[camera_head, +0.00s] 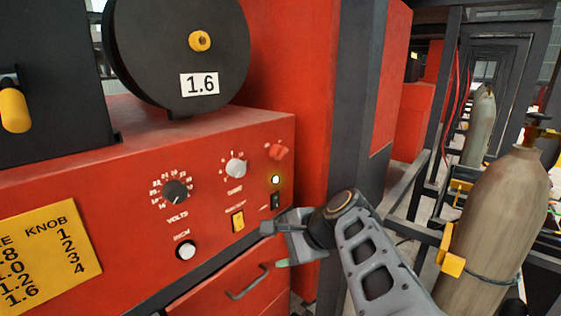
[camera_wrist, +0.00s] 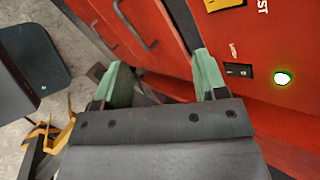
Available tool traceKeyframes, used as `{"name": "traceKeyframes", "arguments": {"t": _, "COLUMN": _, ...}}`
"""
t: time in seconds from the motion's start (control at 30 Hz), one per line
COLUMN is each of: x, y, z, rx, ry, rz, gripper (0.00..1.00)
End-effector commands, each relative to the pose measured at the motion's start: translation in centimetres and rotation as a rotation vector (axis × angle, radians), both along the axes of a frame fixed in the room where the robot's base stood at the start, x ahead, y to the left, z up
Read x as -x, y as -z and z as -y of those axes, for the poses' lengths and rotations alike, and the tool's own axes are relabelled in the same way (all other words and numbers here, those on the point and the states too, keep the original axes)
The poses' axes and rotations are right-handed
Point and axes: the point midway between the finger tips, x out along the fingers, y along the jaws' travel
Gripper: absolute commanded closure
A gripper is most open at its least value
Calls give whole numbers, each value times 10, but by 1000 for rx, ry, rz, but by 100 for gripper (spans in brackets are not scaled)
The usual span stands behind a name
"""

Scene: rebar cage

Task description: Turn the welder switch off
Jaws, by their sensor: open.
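The red welder (camera_head: 130,165) stands at the left in the head view. Its small black power switch (camera_head: 275,201) sits low at the right end of the front panel, under a lit indicator lamp (camera_head: 275,180). In the wrist view the switch (camera_wrist: 239,71) is just right of the right fingertip, beside the glowing lamp (camera_wrist: 282,78). My gripper (camera_head: 276,246) is open and empty, just below the switch in the head view. Its green-padded fingers (camera_wrist: 162,75) are spread wide in the wrist view. I cannot tell whether a finger touches the panel.
A drawer handle (camera_head: 248,283) is below. A gas cylinder (camera_head: 492,230) stands at the right.

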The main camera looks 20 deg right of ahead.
Motion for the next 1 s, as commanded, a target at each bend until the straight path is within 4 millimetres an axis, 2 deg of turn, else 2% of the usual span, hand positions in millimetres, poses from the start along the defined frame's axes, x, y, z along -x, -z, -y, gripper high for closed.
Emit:
{"name": "traceKeyframes", "arguments": {"t": 0.03, "x": -10, "y": -13, "z": 18, "rx": -156, "ry": 128, "rz": 15, "gripper": 35}}
{"name": "traceKeyframes", "arguments": {"t": 0.1, "x": -20, "y": -39, "z": 39, "rx": -371, "ry": 265, "rz": 44, "gripper": 35}}
{"name": "traceKeyframes", "arguments": {"t": 0.2, "x": -26, "y": -73, "z": 69, "rx": -635, "ry": 398, "rz": 93, "gripper": 35}}
{"name": "traceKeyframes", "arguments": {"t": 0.3, "x": -27, "y": -101, "z": 95, "rx": -834, "ry": 471, "rz": 140, "gripper": 35}}
{"name": "traceKeyframes", "arguments": {"t": 0.43, "x": -24, "y": -125, "z": 116, "rx": -996, "ry": 510, "rz": 182, "gripper": 35}}
{"name": "traceKeyframes", "arguments": {"t": 0.53, "x": -28, "y": -134, "z": 121, "rx": -1054, "ry": 518, "rz": 195, "gripper": 35}}
{"name": "traceKeyframes", "arguments": {"t": 0.67, "x": -44, "y": -138, "z": 116, "rx": -1074, "ry": 516, "rz": 196, "gripper": 35}}
{"name": "traceKeyframes", "arguments": {"t": 1.0, "x": -105, "y": -138, "z": 91, "rx": -1070, "ry": 517, "rz": 196, "gripper": 35}}
